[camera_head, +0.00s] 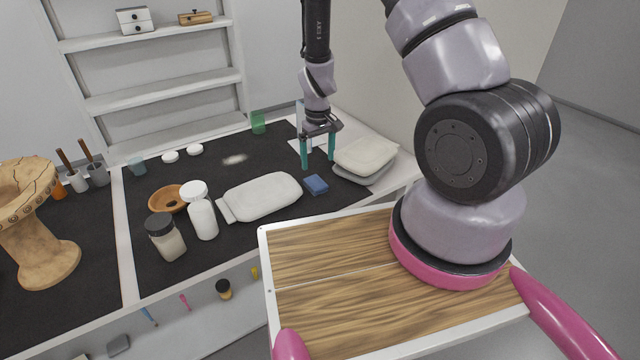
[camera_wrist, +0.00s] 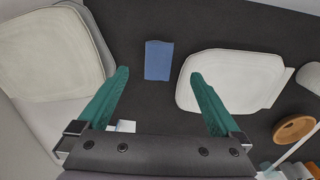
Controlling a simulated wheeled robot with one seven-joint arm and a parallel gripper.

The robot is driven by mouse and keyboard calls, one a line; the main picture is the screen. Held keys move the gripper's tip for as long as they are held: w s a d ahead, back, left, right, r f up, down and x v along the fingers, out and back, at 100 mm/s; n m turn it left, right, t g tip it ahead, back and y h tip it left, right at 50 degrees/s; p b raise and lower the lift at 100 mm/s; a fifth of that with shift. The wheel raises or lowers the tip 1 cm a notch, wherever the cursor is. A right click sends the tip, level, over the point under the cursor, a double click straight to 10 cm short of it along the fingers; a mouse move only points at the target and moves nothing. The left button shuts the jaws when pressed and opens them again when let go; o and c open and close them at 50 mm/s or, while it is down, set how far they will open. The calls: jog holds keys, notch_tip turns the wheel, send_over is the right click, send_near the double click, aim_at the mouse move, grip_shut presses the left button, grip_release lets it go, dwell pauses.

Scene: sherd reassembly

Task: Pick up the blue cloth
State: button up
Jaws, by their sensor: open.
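The blue cloth (camera_head: 316,184) is a small folded rectangle lying flat on the black mat, between a white slab and a stack of pale pads. In the wrist view the cloth (camera_wrist: 159,60) lies beyond the fingertips, roughly centred between them. My gripper (camera_head: 318,166) has two teal fingers, spread apart with nothing between them. It is above the mat, close behind the cloth in the head view. In the wrist view both fingers of my gripper (camera_wrist: 160,73) show, apart from the cloth. The cloth is fully visible.
The white slab (camera_head: 262,196) and the pale pads (camera_head: 365,155) flank the cloth. A white bottle (camera_head: 202,215), a dark-lidded jar (camera_head: 165,238) and an orange-brown bowl (camera_head: 160,200) stand left. A green cup (camera_head: 258,122) is behind. Bare mat surrounds the cloth.

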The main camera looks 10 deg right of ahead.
aim_at(318, 185)
jog(key=f, duration=1)
jog(key=shift+w, duration=0.2)
jog(key=c, duration=1.5)
notch_tip(318, 185, up, 10)
jog(key=shift+r, duration=0.1)
